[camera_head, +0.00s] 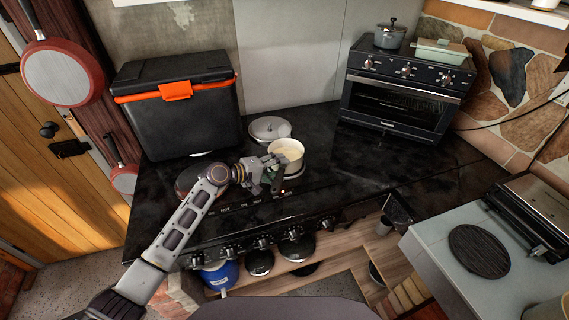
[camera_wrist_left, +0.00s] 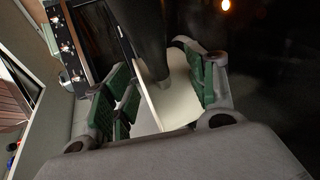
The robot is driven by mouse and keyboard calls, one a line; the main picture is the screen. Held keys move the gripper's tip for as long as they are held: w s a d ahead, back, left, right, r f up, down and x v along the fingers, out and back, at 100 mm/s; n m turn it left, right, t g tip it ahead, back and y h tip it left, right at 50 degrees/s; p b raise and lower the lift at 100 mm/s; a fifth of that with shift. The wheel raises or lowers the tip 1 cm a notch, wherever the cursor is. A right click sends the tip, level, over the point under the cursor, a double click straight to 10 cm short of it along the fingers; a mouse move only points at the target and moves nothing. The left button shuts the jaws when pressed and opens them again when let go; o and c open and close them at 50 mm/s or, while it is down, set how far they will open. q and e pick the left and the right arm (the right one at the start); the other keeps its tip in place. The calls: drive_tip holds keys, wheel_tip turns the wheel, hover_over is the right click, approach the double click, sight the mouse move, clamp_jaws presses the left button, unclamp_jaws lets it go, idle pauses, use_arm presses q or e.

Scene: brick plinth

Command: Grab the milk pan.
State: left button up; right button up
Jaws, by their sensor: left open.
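The milk pan (camera_head: 287,154) is a small cream-coloured pot on the black stovetop, near the middle of the head view. My left gripper (camera_head: 269,172) is at the pan's near left side, with its fingers apart. In the left wrist view, the green-padded fingers of the left gripper (camera_wrist_left: 165,100) stand on either side of a cream surface of the milk pan (camera_wrist_left: 178,95). A dark bar, which looks like the pan's handle (camera_wrist_left: 151,45), shows between the fingers. Whether a finger touches the pan cannot be told. My right gripper is not in view.
A round lid or pan (camera_head: 270,129) lies just behind the milk pan. A black cooler with an orange latch (camera_head: 176,91) stands at the left, and a toaster oven (camera_head: 402,95) at the back right. The stovetop (camera_head: 345,165) right of the pan is clear.

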use_arm(q)
drive_tip(key=shift+c, duration=0.2)
drive_tip(key=shift+f, duration=0.1)
clamp_jaws()
drive_tip(key=shift+s, duration=0.1)
idle(0.4)
idle(0.4)
wheel_tip(320, 180, up, 10)
drive_tip(key=shift+w, duration=0.2)
idle(1.0)
drive_tip(key=shift+r, duration=0.2)
idle(0.5)
